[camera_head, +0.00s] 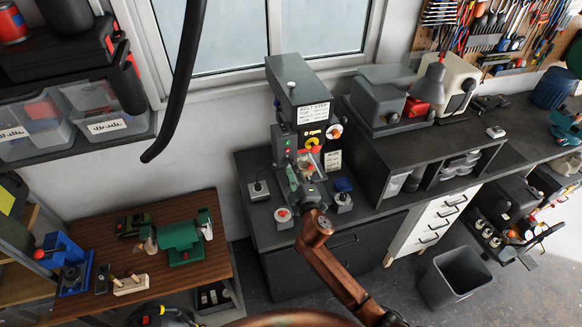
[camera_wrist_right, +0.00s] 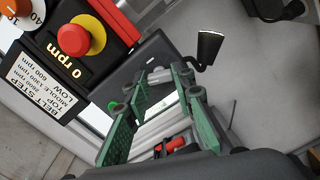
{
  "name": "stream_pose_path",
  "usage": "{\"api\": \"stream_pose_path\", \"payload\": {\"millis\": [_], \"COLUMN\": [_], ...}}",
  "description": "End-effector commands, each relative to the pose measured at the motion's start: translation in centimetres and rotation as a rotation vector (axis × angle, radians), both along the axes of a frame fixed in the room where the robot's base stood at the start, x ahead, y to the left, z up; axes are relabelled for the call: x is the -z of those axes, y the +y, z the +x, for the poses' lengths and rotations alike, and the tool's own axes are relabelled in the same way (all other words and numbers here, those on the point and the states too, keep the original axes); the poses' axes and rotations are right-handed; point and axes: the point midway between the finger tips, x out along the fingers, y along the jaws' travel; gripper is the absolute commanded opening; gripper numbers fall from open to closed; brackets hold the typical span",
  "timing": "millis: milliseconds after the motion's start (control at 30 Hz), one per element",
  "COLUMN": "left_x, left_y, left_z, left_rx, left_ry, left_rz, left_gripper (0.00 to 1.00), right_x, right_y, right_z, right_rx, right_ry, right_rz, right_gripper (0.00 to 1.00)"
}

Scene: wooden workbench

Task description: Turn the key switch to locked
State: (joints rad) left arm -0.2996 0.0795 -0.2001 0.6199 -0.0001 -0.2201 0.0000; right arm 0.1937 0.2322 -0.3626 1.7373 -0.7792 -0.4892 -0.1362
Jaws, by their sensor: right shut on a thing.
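The grey drill press (camera_head: 293,84) stands on the dark bench, with a control box (camera_head: 287,146) carrying green and red buttons. My right gripper (camera_head: 293,174) reaches up to the front of it, just below this box. In the right wrist view its green-padded jaws (camera_wrist_right: 154,93) are shut on a small part that they mostly hide. This seems to be the key switch, but its key and its position cannot be made out. A red stop knob (camera_wrist_right: 88,35) and a black panel reading 0 rpm (camera_wrist_right: 74,66) show at upper left there. My left gripper is out of view.
A pad with a red button (camera_head: 284,214) and a blue-topped piece (camera_head: 343,197) stand on the bench close to my right gripper. A grey machine (camera_head: 381,100) is to the right.

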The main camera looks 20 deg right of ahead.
Motion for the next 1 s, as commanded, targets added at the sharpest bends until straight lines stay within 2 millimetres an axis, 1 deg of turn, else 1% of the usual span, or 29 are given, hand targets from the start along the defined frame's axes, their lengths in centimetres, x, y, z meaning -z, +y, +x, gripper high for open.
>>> {"api": "stream_pose_path", "payload": {"millis": [200, 500, 700, 1000], "left_x": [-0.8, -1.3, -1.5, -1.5], "left_y": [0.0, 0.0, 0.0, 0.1], "left_z": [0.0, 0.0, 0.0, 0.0], "left_rx": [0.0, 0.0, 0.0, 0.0], "left_ry": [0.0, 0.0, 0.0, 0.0], "left_rz": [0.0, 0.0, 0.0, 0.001], "left_gripper": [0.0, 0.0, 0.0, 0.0], "right_x": [-0.1, 0.0, 0.0, 0.0], "right_y": [0.1, 0.1, 0.2, 0.2], "right_z": [0.0, 0.0, 0.0, 0.0], "right_rx": [-0.003, -0.003, -0.003, -0.003], "right_ry": [-0.007, -0.012, -0.014, -0.015], "right_rz": [-0.185, -0.357, -0.412, -0.432], "right_gripper": [0.0, 0.0, 0.0, 0.0]}}
